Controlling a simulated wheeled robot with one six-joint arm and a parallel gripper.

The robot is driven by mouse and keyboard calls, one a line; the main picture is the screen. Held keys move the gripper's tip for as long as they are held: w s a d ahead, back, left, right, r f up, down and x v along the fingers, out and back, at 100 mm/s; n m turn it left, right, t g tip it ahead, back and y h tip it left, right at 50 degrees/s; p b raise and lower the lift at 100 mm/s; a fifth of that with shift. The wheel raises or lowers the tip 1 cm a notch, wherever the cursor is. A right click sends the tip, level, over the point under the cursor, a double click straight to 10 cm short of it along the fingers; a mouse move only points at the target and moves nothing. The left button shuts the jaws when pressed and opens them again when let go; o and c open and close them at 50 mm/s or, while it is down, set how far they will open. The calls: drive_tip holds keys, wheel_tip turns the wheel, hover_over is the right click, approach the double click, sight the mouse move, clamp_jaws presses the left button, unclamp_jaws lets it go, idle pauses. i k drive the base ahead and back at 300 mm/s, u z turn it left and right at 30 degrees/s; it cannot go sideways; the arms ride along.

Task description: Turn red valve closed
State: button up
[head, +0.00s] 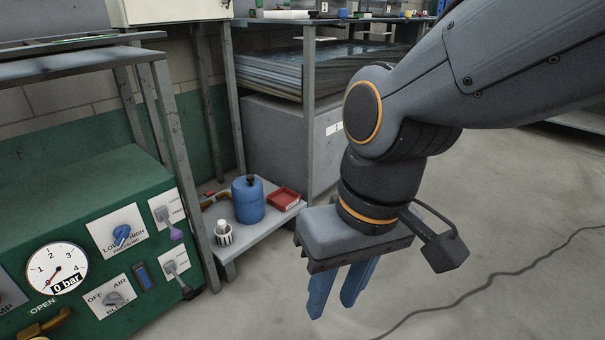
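No red valve is clearly visible in the head view. A brass-yellow handle (44,327) shows at the bottom left edge, just under the word OPEN on a green control panel (138,262); it is partly cut off. My gripper (332,306) hangs over the floor right of the panel, pointing down. Its two blue fingers are apart with nothing between them. It is well away from the panel and touches nothing.
The panel bears a gauge (57,268) reading 0 bar, and several knobs and levers. A low shelf (262,226) holds a blue canister (248,203), a red tray (284,199) and a white cup. A cable (490,287) crosses otherwise clear floor at right.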

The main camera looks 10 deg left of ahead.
sight(212, 193)
drive_tip(key=u, duration=0.7)
drive_tip(key=k, duration=0.1)
drive_tip(key=z, duration=0.75)
drive_tip(key=i, duration=1.45)
drive_tip(key=u, duration=1.45)
drive_tip(key=i, duration=1.1)
drive_tip(key=u, duration=0.15)
